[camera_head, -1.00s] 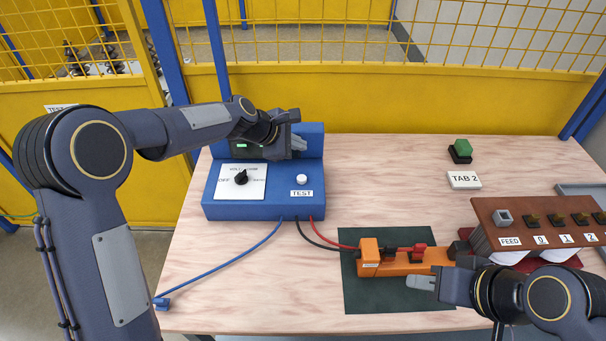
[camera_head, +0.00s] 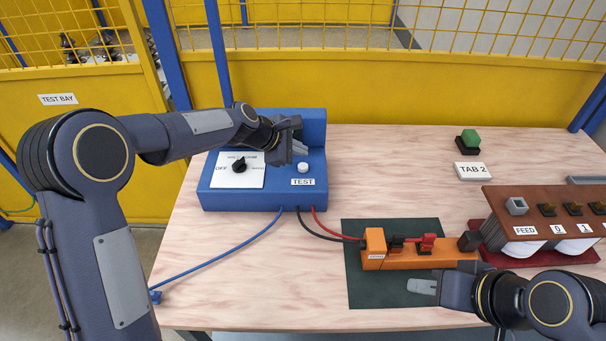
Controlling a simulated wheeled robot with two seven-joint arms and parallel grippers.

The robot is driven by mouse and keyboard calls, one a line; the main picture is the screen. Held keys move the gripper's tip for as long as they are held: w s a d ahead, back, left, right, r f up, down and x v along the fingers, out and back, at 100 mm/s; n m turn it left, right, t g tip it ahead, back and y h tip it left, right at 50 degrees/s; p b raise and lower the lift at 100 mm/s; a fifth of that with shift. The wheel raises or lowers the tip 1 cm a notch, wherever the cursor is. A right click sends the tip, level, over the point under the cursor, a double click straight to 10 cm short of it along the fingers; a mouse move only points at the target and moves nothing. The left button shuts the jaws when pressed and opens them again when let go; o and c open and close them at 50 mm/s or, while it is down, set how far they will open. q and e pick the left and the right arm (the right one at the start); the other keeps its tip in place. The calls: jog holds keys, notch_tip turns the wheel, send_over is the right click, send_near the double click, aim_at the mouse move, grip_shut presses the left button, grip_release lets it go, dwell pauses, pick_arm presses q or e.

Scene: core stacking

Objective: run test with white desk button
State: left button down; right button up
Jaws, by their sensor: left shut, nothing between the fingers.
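The white desk button (camera_head: 303,167) sits on the sloped top of the blue test box (camera_head: 262,200), above the TEST label (camera_head: 303,182). My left gripper (camera_head: 297,150) is shut and empty, just above and behind the button. A small gap seems to show between fingers and button; contact is hard to judge. The gripper hides part of the box's raised back panel. A black knob (camera_head: 239,165) on a white plate is left of the button. My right gripper (camera_head: 424,287) is over the front edge of the dark green mat (camera_head: 380,290); its finger opening is not clear.
An orange fixture (camera_head: 420,260) with red and black clips lies on the mat, wired to the box. A brown FEED rack (camera_head: 545,203) stands at right. A green-topped block (camera_head: 469,140) and TAB 2 sign (camera_head: 470,171) are behind it. The table's middle back is clear.

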aim_at(299, 167)
pick_arm(q)
jog(key=shift+f+b, duration=0.45)
jog(key=shift+f, duration=0.65)
pick_arm(e)
jog(key=shift+f, duration=0.75)
dwell(0.4)
pick_arm(q)
jog(key=shift+f, duration=0.4)
pick_arm(e)
jog(key=shift+f, duration=0.15)
